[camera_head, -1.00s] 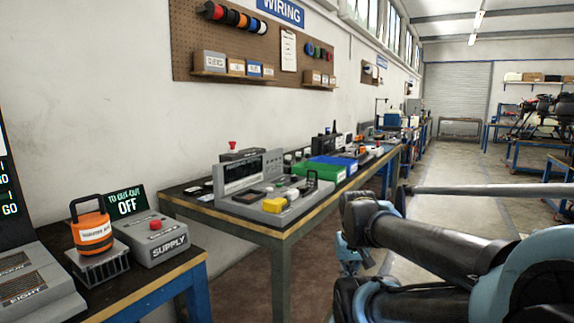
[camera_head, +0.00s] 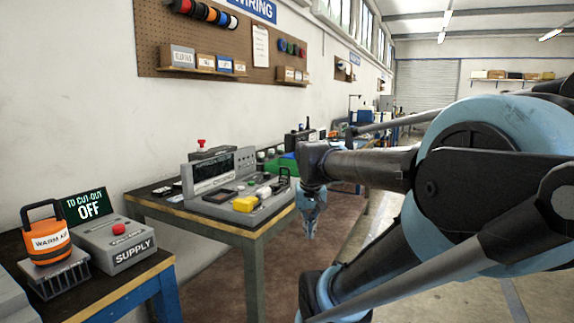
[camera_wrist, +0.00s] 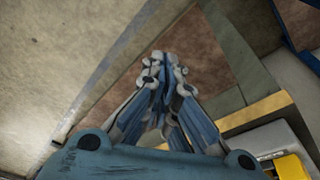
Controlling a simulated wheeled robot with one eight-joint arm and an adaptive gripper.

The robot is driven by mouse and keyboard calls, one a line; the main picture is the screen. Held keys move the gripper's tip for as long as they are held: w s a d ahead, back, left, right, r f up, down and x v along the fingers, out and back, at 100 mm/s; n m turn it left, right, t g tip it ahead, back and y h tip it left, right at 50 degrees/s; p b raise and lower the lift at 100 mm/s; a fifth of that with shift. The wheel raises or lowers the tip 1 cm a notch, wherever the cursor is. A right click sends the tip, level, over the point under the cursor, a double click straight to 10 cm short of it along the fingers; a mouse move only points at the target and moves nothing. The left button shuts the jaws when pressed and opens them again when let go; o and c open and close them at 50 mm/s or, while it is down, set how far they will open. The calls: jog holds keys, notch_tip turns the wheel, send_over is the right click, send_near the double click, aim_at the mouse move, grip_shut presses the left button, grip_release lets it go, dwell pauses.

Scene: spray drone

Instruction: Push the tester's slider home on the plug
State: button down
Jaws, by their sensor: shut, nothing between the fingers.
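The tester (camera_head: 222,178) is a grey console with an upright dark display panel and a flat base, standing on the wiring bench. A yellow block (camera_head: 247,203) with a pale part behind it lies on the base's front right; I cannot tell which part is the slider or the plug. My gripper (camera_head: 309,236) points down in front of the bench's right end, apart from the tester. In the wrist view my gripper (camera_wrist: 162,62) is shut and empty, over the floor. The yellow block (camera_wrist: 291,168) shows there at the lower right corner.
The wiring bench (camera_head: 262,228) has a wooden front edge close to my gripper. A nearer bench at left holds an orange warm air unit (camera_head: 48,242) and a grey supply box (camera_head: 116,243) with a red button. Open floor (camera_head: 395,240) lies right of the benches.

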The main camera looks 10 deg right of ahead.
jog(key=w+r+m, duration=0.2)
jog(key=w+r, duration=0.5)
jog(key=w, duration=0.5)
jog(key=w+r+m+h, duration=0.1)
jog(key=w+r+m, duration=0.1)
jog(key=w+r, duration=0.5)
jog(key=w+r+m, duration=0.1)
jog(key=w+r, duration=0.6)
jog(key=w, duration=0.9)
jog(key=shift+w+a+r+m+t+h, duration=0.2)
jog(key=shift+w+a+m+t+h, duration=0.1)
jog(key=shift+w+a+m+h, duration=0.1)
jog(key=x, duration=1)
jog(key=shift+s+f, duration=0.1)
jog(key=shift+f, duration=0.05)
jog(key=shift+s+a+r, duration=0.15)
jog(key=shift+s+a, duration=0.2)
jog(key=shift+s, duration=0.15)
jog(key=shift+s+a+r, duration=0.2)
jog(key=shift+s+a, duration=0.2)
jog(key=shift+s, duration=0.15)
jog(key=shift+s+a+r, duration=0.15)
jog(key=shift+s+a, duration=0.3)
jog(key=shift+s, duration=0.1)
jog(key=shift+s, duration=0.1)
